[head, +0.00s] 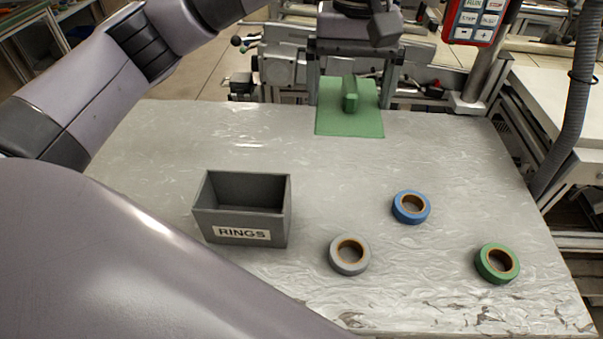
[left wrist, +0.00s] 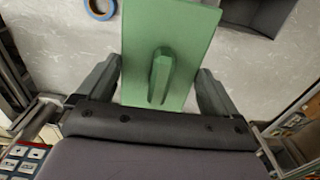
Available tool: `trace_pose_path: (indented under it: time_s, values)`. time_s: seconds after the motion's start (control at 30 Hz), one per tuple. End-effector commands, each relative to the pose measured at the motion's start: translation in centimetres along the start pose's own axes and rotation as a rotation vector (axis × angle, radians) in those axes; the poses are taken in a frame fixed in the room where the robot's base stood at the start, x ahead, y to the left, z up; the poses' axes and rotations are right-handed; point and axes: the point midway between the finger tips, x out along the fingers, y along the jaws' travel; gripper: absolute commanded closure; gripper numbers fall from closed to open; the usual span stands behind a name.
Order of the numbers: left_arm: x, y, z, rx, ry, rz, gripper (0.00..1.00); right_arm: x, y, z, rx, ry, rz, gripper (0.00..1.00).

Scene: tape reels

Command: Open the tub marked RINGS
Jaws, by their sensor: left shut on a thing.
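The grey tub (head: 242,232) marked RINGS stands on the table, left of centre in the head view. Its top is uncovered and the dark inside shows empty as far as I can see. Part of it shows at the upper right of the left wrist view (left wrist: 284,15). A green lid (head: 352,124) with a raised bar handle is at the table's far edge, away from the tub. My left gripper (head: 350,88) is shut on the lid, its fingers at opposite edges, as the left wrist view shows (left wrist: 158,72). I cannot tell whether the lid touches the table. My right gripper is out of view.
Grey (head: 349,255), blue (head: 411,207) and green (head: 497,264) tape reels lie flat on the table (head: 330,165) right of the tub. The table between the tub and the lid is clear. A red control box (head: 477,20) and a grey hose (head: 575,110) stand beyond it.

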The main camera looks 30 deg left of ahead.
Motion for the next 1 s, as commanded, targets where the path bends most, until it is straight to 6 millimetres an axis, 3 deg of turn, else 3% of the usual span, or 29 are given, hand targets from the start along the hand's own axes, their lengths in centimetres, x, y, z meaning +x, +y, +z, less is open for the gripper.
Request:
trace_pose_path:
  time_s: [0.5, 0.6, 0.87, 1.0]
  values:
    - [12.7, -0.1, 0.1, 0.000, -0.005, -0.004, 0.43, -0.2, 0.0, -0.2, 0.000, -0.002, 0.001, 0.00]
    - [14.2, -0.1, 0.1, 0.001, -0.003, -0.002, 0.43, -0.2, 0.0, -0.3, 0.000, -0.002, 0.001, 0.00]
    - [16.2, 0.0, 0.1, 0.001, -0.003, -0.002, 0.43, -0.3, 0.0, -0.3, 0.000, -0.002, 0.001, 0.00]
    - [18.3, 0.0, 0.1, 0.001, -0.005, -0.002, 0.43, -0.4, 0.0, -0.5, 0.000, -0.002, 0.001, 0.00]
